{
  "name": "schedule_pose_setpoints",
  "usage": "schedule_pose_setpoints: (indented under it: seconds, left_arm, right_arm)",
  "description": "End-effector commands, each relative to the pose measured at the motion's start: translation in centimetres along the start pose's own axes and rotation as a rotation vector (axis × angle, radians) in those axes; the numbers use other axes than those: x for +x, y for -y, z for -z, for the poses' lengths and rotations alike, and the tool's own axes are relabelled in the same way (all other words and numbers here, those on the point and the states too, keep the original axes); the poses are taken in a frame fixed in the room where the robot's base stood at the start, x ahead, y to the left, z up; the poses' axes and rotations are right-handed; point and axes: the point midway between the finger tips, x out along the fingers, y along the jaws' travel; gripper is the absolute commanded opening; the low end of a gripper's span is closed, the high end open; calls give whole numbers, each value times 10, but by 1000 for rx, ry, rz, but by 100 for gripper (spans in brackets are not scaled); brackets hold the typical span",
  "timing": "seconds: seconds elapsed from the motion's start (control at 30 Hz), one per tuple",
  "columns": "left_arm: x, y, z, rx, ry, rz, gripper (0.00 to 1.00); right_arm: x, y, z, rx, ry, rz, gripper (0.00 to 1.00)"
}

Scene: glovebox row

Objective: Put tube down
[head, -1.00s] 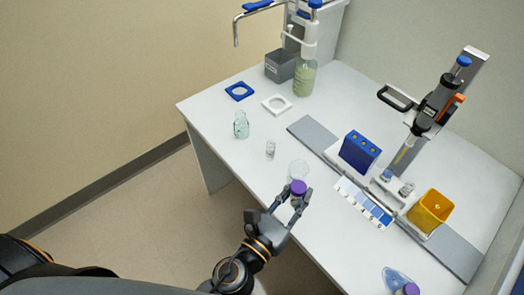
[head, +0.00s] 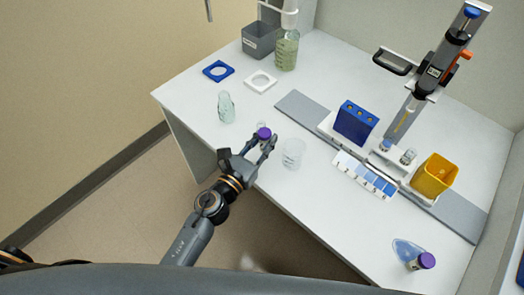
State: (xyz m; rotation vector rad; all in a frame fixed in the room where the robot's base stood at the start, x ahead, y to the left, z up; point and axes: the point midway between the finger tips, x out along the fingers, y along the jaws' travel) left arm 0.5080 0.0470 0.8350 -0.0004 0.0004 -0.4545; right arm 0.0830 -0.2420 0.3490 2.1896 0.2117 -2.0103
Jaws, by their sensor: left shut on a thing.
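My left gripper (head: 264,147) is shut on a tube with a purple cap (head: 264,133). The cap shows at the fingertips, and most of the tube's body is hidden by the fingers. The gripper is near the table's left front edge, left of a clear beaker (head: 292,153). I cannot tell whether the tube touches the table. My right gripper is not in view.
Another purple-capped item (head: 425,261) lies at lower right.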

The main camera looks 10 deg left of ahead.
Motion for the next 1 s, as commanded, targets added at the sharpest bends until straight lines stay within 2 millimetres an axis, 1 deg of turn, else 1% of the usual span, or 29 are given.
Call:
schedule_pose_setpoints:
  seconds: [0.03, 0.17, 0.23, 0.3, 0.4, 0.5, 0.7, 0.87, 0.9, 0.97, 1.0]
  left_arm:
    - [2, -2, 6, -1, 0, -1, 0]
    - [5, -8, 12, -1, 0, 0, 0]
    - [9, -13, 21, -1, 0, -2, 0]
    - [8, -12, 35, -6, -1, -2, 0]
    - [8, -12, 45, -4, -1, -1, 0]
    - [8, -12, 48, -2, 0, 0, 0]
    - [8, -12, 47, 0, 0, 1, 0]
    - [8, -12, 52, 1, 0, 1, 0]
    - [8, -12, 50, 0, 0, 0, 32]
    - [8, -12, 50, 1, -1, 0, 44]
    - [8, -12, 50, 1, -1, 0, 47]
  right_arm:
    - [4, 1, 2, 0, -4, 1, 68]
    - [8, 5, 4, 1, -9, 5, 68]
    - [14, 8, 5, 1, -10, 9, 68]
    - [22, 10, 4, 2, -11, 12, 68]
    - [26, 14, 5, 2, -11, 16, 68]
    - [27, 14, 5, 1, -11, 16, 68]
    - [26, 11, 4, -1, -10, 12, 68]
    - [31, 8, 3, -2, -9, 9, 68]
    - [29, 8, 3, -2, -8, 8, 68]
    - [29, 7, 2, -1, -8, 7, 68]
    - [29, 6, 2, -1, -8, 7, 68]
